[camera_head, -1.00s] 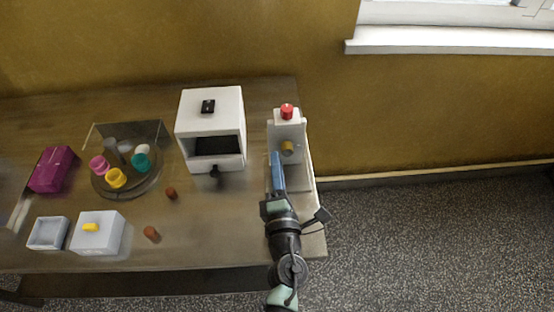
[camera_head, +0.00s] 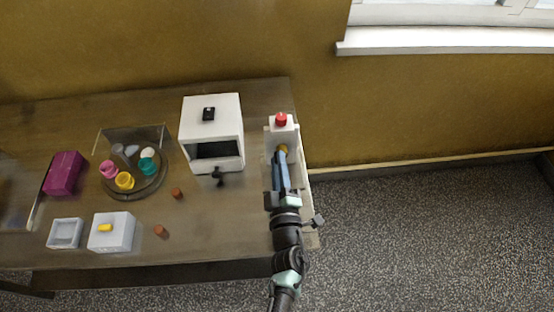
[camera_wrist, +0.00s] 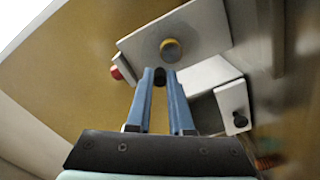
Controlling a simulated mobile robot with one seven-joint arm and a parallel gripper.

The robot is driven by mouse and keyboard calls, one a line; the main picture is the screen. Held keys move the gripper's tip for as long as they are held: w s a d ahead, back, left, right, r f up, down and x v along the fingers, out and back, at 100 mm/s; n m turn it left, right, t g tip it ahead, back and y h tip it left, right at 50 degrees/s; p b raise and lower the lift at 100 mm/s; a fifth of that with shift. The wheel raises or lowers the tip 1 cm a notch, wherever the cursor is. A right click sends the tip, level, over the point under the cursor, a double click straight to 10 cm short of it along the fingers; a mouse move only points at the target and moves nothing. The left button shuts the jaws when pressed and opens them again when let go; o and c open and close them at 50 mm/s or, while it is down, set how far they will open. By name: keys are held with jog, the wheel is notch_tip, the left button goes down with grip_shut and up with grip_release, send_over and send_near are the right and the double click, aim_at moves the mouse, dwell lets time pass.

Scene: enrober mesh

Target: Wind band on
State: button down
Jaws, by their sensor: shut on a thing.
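A white machine (camera_head: 308,222) stands at the right end of the table. Its upright panel (camera_wrist: 200,28) carries a round yellow knob (camera_wrist: 171,50), which also shows in the head view (camera_head: 283,148). A red button (camera_head: 281,119) sits on top, also visible in the wrist view (camera_wrist: 116,73). My gripper (camera_wrist: 160,74) has its long blue fingers pointing at the panel, tips just below the yellow knob. No band is clearly visible.
A white box (camera_head: 229,120) with an opening and black knob stands just left. Further left are a round tray (camera_head: 133,194) with coloured cups, two brown pieces (camera_head: 177,193), (camera_head: 160,231), a grey box (camera_head: 123,232), a grey dish (camera_head: 66,245) and a magenta box (camera_head: 65,172).

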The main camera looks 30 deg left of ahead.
jog(key=shift+d+m, duration=0.1)
jog(key=shift+m, duration=0.4)
jog(key=c, duration=0.8)
grip_release()
jog(key=v, duration=1.3)
jog(key=shift+b, duration=0.3)
jog(key=shift+w, duration=0.1)
